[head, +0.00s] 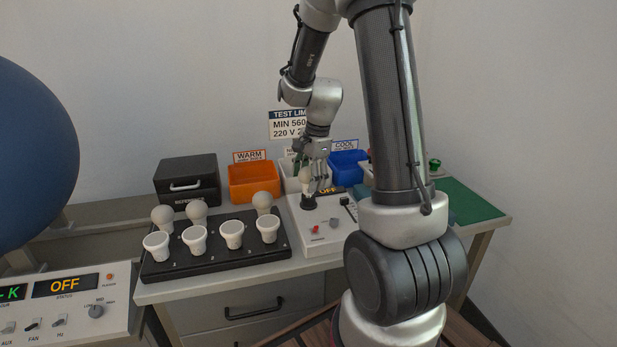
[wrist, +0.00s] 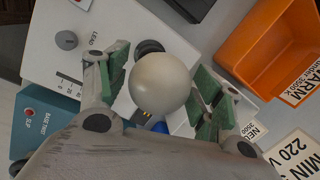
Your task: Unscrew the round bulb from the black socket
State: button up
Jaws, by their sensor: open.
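The round bulb (head: 304,176) is pale and stands over the black socket (head: 309,203) on the white test box (head: 320,240). In the wrist view the bulb (wrist: 160,82) fills the middle, and part of the black socket (wrist: 148,48) shows behind it. The bulb's neck is hidden there, so I cannot see how deep it sits. My gripper (head: 314,178) is above the socket, around the bulb. In the wrist view my gripper (wrist: 160,90) is open, with green pads on both sides of the bulb and gaps visible.
A black rack (head: 215,262) with several round and reflector bulbs stands left of the test box. An orange bin (head: 254,183), a blue bin (head: 347,168) and a black case (head: 187,181) stand behind. A green mat (head: 465,202) lies at right. The status display (head: 65,285) reads OFF.

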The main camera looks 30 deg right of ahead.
jog(key=c, duration=0.9)
jog(key=n, duration=0.4)
jog(key=shift+n+g+y, duration=0.3)
jog(key=n+g, duration=0.1)
jog(key=n, duration=0.4)
jog(key=shift+n, duration=0.4)
jog(key=n+g, duration=0.1)
jog(key=n, duration=0.5)
jog(key=shift+n, duration=0.3)
jog(key=n, duration=0.6)
jog(key=shift+r+g+h, duration=0.1)
jog(key=shift+g+h, duration=0.3)
jog(key=o, duration=0.9)
